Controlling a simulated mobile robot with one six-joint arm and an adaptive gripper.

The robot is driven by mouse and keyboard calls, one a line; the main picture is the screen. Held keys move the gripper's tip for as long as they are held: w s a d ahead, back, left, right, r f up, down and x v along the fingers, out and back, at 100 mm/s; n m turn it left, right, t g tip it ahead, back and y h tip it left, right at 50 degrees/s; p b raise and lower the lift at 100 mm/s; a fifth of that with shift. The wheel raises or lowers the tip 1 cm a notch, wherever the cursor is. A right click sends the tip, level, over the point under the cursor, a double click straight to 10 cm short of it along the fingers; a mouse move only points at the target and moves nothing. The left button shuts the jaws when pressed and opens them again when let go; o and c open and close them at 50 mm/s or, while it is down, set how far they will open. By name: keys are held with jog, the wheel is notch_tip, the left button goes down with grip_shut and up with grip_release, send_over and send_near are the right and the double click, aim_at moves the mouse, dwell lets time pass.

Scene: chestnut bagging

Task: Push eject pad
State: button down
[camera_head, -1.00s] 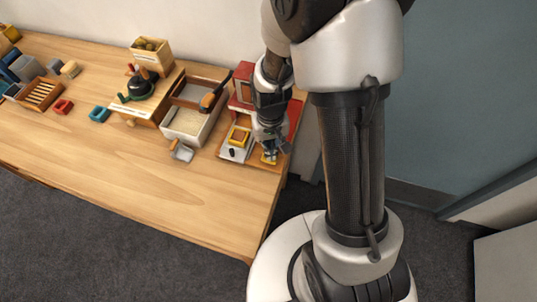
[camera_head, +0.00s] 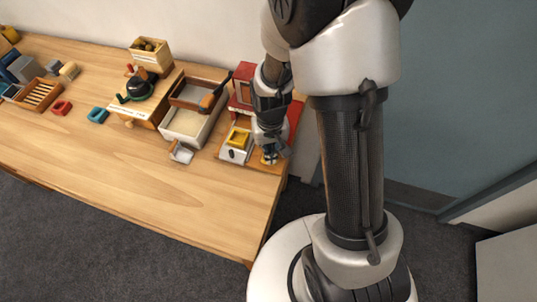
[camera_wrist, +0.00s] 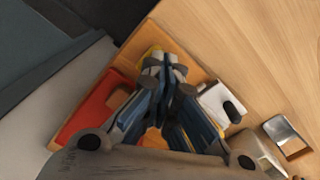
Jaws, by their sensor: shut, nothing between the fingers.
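My gripper (camera_head: 270,157) is shut and empty, pointing down at the front right of the red and wooden station at the table's right end. In the wrist view my gripper (camera_wrist: 165,62) has its fingertips together over the wooden base (camera_wrist: 195,72). A yellow pad (camera_wrist: 150,52), which I take for the eject pad, shows just beyond the fingertips and is mostly hidden by them. I cannot tell whether they touch it. Left of my gripper, a white block (camera_head: 233,155) with a dark knob carries a yellow piece (camera_head: 238,138) on top.
The red housing (camera_head: 241,94) stands behind. To the left are a box with a sand-coloured floor (camera_head: 184,123), a small metal scoop (camera_head: 181,153) and a green-and-black device (camera_head: 138,87) on a wooden stand. The front of the table (camera_head: 190,200) is clear.

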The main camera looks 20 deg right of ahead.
jog(key=shift+r+p, duration=2.6)
jog(key=shift+r, duration=1)
jog(key=s+r+t+b, duration=0.1)
jog(key=s+r, duration=0.1)
jog(key=r, duration=0.5)
jog(key=s+r+t+b, duration=0.1)
jog(key=s+r, duration=0.2)
jog(key=r, duration=0.5)
jog(key=s+r+n+t+b, duration=0.1)
jog(key=s+r+t, duration=0.1)
jog(key=s+r, duration=0.4)
jog(key=s, duration=0.4)
jog(key=shift+r+t, duration=0.3)
jog(key=shift+r, duration=0.05)
